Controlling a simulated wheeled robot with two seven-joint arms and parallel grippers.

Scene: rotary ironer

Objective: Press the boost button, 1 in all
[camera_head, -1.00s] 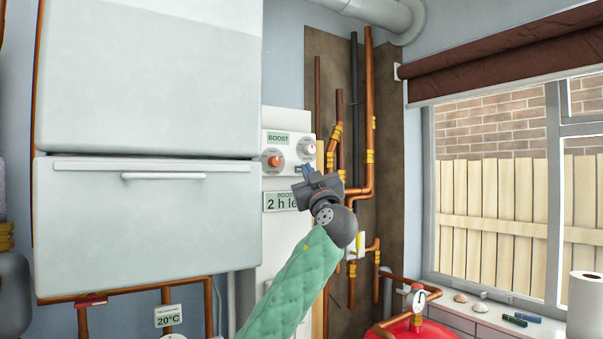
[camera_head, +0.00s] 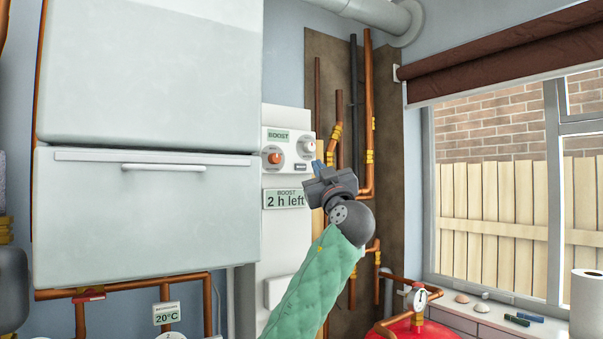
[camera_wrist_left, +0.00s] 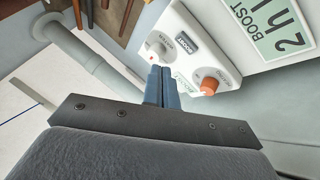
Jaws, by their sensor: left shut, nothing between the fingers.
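The white control panel (camera_head: 277,145) carries a green BOOST label, an orange knob (camera_head: 275,158), a white knob (camera_head: 308,147) and a small dark boost button (camera_head: 300,167). In the left wrist view the boost button (camera_wrist_left: 187,46) reads BOOST and sits between the knobs. The display (camera_head: 284,199) below reads "BOOST 2 h left". My left gripper (camera_head: 318,168) is shut and empty, just right of the button in the head view. Its blue fingertips (camera_wrist_left: 161,73) point toward the panel in the wrist view, and a gap to the button shows. My right gripper is out of view.
Copper pipes (camera_head: 368,110) run up the brown board right of the panel. A large white cabinet (camera_head: 145,220) stands at left.

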